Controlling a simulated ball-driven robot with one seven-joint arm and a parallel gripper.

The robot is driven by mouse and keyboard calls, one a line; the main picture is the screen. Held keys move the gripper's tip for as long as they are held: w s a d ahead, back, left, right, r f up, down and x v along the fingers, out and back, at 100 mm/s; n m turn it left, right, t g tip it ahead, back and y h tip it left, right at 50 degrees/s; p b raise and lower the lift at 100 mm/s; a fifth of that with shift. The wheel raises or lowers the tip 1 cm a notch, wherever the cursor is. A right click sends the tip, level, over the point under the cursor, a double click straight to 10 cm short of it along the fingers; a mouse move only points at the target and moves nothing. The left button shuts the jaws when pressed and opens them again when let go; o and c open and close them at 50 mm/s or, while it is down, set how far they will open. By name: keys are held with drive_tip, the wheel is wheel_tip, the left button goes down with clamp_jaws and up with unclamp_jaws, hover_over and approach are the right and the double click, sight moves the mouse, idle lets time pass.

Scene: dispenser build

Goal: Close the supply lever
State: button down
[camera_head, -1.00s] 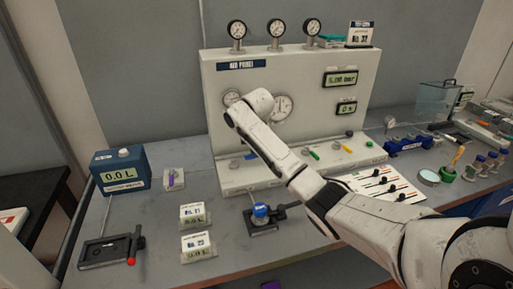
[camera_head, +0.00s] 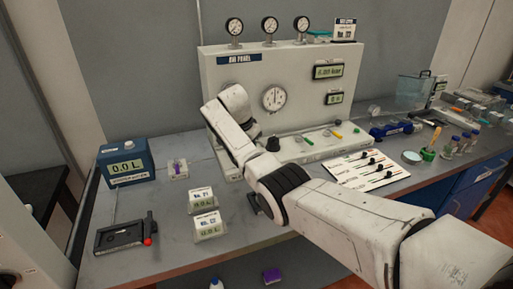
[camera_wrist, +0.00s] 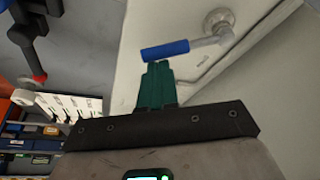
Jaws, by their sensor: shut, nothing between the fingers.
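A lever with a blue handle (camera_wrist: 165,50) and a round silver pivot (camera_wrist: 218,22) shows in the wrist view, mounted on a pale surface. It looks like the supply lever, but no label on it is readable. My gripper (camera_wrist: 157,66) has teal fingers, shut together and empty. Their tips are right beside the blue handle, near its middle; I cannot tell whether they touch it. In the head view my arm covers the gripper and the lever. The light grey panel (camera_head: 310,65) with gauges stands at the back of the bench.
A dark blue box reading 0.0 L (camera_head: 126,165), a black tray device with a red-tipped handle (camera_head: 120,238) and small display boxes (camera_head: 202,200) stand left of my arm. A white slider board (camera_head: 362,170) lies on the right. The bench front left is partly clear.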

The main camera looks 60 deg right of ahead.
drive_tip(key=shift+a+m+g, duration=0.4)
drive_tip(key=shift+a+m, duration=0.3)
drive_tip(key=shift+m, duration=0.2)
drive_tip(key=shift+w+a, duration=0.1)
drive_tip(key=shift+a, duration=0.4)
drive_tip(key=shift+w+a+p, duration=0.3)
drive_tip(key=shift+w+a, duration=0.05)
drive_tip(key=shift+a, duration=0.4)
drive_tip(key=shift+w+a, duration=0.1)
drive_tip(key=shift+a, duration=0.05)
drive_tip(key=d, duration=0.1)
drive_tip(key=s+d+r+p, duration=0.1)
drive_tip(key=s+d, duration=0.1)
drive_tip(key=shift+s+d+r, duration=0.1)
drive_tip(key=shift+d+r, duration=0.05)
drive_tip(key=shift+r, duration=0.1)
drive_tip(key=b+v, duration=0.1)
drive_tip(key=v, duration=0.8)
drive_tip(key=shift+w+d, duration=0.3)
drive_tip(key=shift+w, duration=0.1)
drive_tip(key=shift+r, duration=0.15)
